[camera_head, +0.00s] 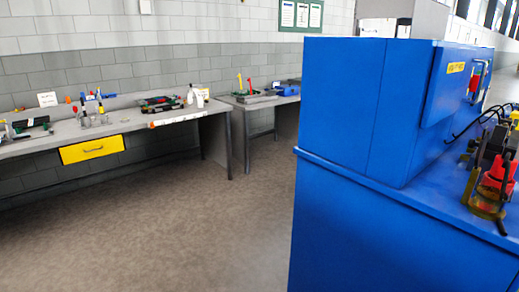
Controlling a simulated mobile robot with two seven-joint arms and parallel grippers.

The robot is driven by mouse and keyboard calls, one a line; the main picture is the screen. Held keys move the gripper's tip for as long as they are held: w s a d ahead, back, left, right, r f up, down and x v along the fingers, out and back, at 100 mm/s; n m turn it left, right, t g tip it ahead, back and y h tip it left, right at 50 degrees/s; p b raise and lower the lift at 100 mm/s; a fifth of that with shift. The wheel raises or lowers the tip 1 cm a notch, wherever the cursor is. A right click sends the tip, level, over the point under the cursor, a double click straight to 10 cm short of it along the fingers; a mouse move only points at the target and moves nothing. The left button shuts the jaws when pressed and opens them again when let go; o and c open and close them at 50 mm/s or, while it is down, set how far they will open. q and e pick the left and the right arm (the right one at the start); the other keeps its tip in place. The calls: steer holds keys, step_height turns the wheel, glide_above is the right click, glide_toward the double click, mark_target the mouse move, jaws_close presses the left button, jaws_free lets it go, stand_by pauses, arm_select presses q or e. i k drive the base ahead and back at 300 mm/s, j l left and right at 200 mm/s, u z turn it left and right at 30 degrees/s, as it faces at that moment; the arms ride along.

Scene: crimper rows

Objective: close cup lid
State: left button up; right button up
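I cannot pick out a cup or a lid with certainty. A yellowish see-through container with red parts (488,200) stands on the blue cabinet's ledge at the right edge; I cannot tell what it is. Small items, too small to name, stand on the grey workbench (130,123) at the left. Neither of my grippers shows in the head view.
A large blue cabinet (360,110) fills the right side and its wider blue base (380,230) stands below it. The workbench has a yellow drawer (92,149). A second bench (262,101) stands further back. The brown floor (190,225) between is clear.

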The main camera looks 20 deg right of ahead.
mark_target(472, 143)
steer(key=i+j+z, duration=0.1)
steer(key=z, duration=0.35)
steer(key=i+j+z, duration=0.25)
steer(key=z, duration=0.2)
steer(key=i+j+z, duration=0.15)
steer(key=z, duration=0.3)
steer(key=i+j+z, duration=0.1)
steer(key=j+z, duration=0.6)
steer(key=z, duration=0.15)
